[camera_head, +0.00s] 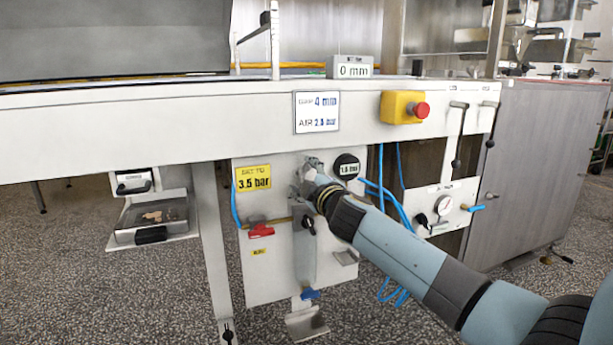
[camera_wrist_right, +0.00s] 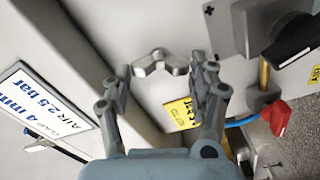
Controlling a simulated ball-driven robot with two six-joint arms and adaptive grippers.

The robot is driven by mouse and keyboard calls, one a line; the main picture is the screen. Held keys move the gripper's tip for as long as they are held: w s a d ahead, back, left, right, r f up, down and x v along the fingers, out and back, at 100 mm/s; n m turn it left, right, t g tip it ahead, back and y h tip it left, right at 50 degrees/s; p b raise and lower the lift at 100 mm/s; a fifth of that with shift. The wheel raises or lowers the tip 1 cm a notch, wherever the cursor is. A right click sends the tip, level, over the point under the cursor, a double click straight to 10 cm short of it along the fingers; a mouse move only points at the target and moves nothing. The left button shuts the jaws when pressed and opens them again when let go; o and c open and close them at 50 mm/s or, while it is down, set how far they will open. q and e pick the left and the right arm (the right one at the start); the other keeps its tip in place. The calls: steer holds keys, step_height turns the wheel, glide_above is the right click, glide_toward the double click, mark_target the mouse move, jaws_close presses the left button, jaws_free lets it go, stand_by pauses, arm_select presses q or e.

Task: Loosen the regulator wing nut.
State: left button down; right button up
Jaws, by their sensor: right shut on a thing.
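The wing nut (camera_wrist_right: 160,63) is a small grey metal piece with two wings, seen between the fingers of my right gripper (camera_wrist_right: 160,72) in the wrist view. In the head view my right gripper (camera_head: 313,172) is at the top of the pale regulator panel (camera_head: 270,275), between a yellow label (camera_head: 253,177) reading 3.5 bar and a round black display (camera_head: 346,166) that seems to read 1.0 bar. My left gripper is not in view.
A red handle (camera_head: 261,230), a black knob (camera_head: 308,223) and a blue handle (camera_head: 309,294) sit lower on the panel. Blue hoses (camera_head: 398,210) hang at right. A white beam (camera_head: 200,128) with a placard (camera_head: 317,112) and a red stop button (camera_head: 421,110) runs above.

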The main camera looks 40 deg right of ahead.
steer(key=n, duration=0.3)
steer(key=shift+f, duration=0.1)
steer(key=shift+n, duration=0.5)
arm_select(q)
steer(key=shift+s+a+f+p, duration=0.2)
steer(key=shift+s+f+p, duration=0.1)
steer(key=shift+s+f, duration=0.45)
arm_select(e)
steer(key=shift+f, duration=0.1)
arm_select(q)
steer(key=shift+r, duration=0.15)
arm_select(e)
steer(key=shift+n, duration=0.3)
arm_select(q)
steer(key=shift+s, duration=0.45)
